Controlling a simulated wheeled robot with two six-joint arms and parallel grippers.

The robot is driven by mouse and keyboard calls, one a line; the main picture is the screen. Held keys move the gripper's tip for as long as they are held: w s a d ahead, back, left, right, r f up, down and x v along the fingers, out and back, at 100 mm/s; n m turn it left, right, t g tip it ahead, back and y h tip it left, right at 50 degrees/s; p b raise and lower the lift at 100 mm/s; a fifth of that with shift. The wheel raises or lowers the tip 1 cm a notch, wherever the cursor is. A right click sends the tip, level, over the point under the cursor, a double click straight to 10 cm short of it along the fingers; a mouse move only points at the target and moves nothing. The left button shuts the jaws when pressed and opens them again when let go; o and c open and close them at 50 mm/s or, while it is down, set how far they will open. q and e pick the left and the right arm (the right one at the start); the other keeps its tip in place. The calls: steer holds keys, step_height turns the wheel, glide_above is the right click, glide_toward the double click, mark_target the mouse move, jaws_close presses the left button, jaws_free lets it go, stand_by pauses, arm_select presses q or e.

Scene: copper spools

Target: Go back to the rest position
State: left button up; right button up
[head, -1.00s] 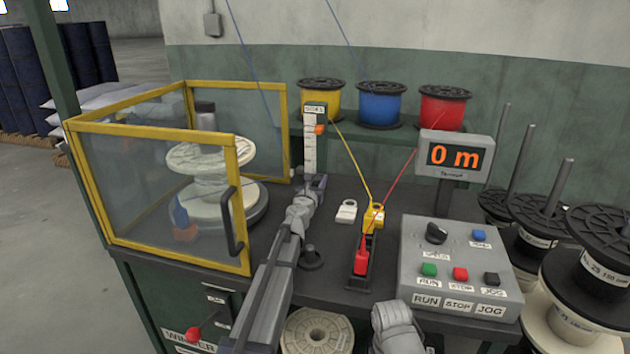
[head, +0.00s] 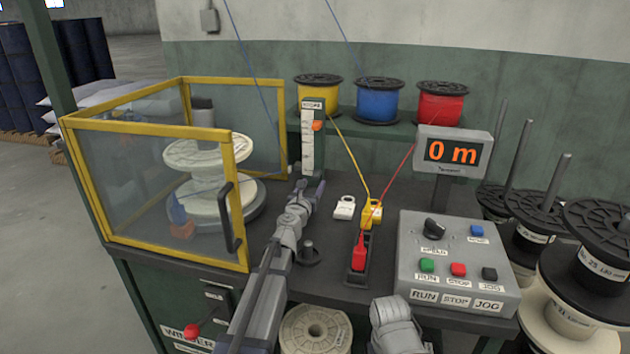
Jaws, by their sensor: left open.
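My left gripper (head: 308,190) is open over the bench, its fingers pointing away toward the foot of the white scale post (head: 312,140). Nothing shows between its fingers. My left arm comes up from the bottom edge, between the yellow-framed guard (head: 240,180) and the red and yellow wire plugs. Of my right arm only a grey link shows at the bottom centre; its gripper is out of view.
The control box (head: 458,255) and the display (head: 452,152) reading 0 m stand at right. A red plug (head: 358,257) and a white tag (head: 344,208) sit beside my left arm. Yellow, blue and red spools line the back shelf. Large black spools crowd the right edge.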

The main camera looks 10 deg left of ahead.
arm_select(q)
steer(key=shift+s, duration=0.95)
